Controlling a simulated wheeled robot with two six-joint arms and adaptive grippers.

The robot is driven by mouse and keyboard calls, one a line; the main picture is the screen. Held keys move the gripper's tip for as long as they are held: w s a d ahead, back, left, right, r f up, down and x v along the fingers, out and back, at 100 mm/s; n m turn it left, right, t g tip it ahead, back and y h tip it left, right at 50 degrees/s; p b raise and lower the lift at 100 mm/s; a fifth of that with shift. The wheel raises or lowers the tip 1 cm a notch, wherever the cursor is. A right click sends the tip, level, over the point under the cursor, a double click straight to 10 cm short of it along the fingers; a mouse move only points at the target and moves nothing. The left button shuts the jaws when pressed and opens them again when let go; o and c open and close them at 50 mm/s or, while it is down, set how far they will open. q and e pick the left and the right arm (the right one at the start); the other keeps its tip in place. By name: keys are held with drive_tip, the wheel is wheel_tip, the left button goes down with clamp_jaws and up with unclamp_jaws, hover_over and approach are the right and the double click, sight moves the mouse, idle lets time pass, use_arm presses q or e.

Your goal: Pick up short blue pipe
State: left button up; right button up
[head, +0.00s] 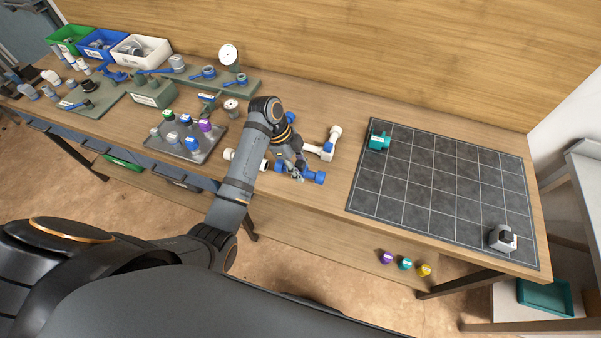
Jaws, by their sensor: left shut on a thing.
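The short blue pipe (318,178) lies at the middle of the workbench, left of the dark gridded mat. Its thicker right end shows clearly, and part of its length is hidden behind my gripper. My left gripper (297,174) reaches down over it from the left and is shut on it. The pipe looks to be at or very near the table top; I cannot tell whether it is lifted. My right gripper is not in view.
White pipe pieces (327,149) lie just behind my gripper. A tray (187,144) of coloured caps stands left. Several bins line the far left.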

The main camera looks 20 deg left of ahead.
use_arm(q)
drive_tip(key=s+d+r+p, duration=0.2)
drive_tip(key=s+r+p, duration=0.4)
drive_tip(key=s, duration=0.6)
wheel_tip(320, 180, up, 2)
drive_tip(key=shift+s+d+r, duration=0.15)
drive_tip(key=shift+d, duration=0.1)
